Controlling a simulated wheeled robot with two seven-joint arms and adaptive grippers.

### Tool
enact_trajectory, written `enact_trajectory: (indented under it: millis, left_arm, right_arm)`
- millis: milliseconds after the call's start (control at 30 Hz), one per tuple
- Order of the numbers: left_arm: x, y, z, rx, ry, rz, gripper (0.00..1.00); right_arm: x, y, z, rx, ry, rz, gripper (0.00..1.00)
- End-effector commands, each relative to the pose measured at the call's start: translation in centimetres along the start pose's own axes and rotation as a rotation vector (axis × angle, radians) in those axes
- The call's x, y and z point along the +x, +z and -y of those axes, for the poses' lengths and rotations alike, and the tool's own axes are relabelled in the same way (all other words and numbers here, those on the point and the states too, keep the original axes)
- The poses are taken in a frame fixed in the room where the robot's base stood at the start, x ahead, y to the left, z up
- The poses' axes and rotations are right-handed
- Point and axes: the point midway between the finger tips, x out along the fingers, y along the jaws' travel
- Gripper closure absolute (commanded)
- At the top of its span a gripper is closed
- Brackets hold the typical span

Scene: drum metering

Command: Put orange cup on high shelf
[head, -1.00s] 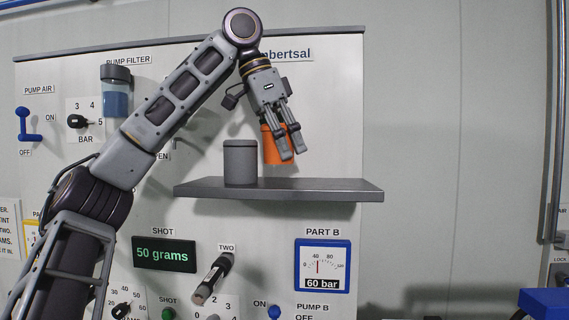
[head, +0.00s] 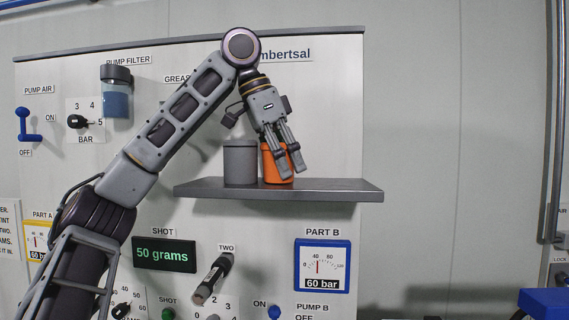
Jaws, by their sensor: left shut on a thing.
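The orange cup (head: 270,171) is upright at the high shelf (head: 330,191), right beside a grey canister. Its base appears to be at the shelf's top surface; I cannot tell for sure whether it touches. My left gripper (head: 291,174) comes down from above with its fingers shut on the cup, hiding part of its front and right side. My right gripper is not in view.
The grey canister (head: 240,163) stands on the shelf just left of the cup. The shelf is clear to the right of the cup. Below it are the shot display (head: 164,253), a black-handled knob (head: 212,279) and the Part B gauge (head: 323,266).

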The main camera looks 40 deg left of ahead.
Motion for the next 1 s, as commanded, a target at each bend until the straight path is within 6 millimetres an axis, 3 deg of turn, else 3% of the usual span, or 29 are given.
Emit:
enact_trajectory:
  millis: [500,533,700,1000]
  left_arm:
    - [0.37,0.15,-0.02,0.000,0.000,0.000,0.76]
    - [0.37,0.15,-0.02,0.000,-0.001,0.000,0.44]
    - [0.33,0.14,-0.02,0.000,-0.001,0.000,0.23]
    - [0.32,0.13,-0.02,0.000,-0.001,0.000,0.23]
  right_arm:
    - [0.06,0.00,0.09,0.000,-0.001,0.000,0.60]
    - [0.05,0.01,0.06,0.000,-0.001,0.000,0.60]
    - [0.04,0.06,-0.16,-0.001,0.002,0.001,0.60]
    - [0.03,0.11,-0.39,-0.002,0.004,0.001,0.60]
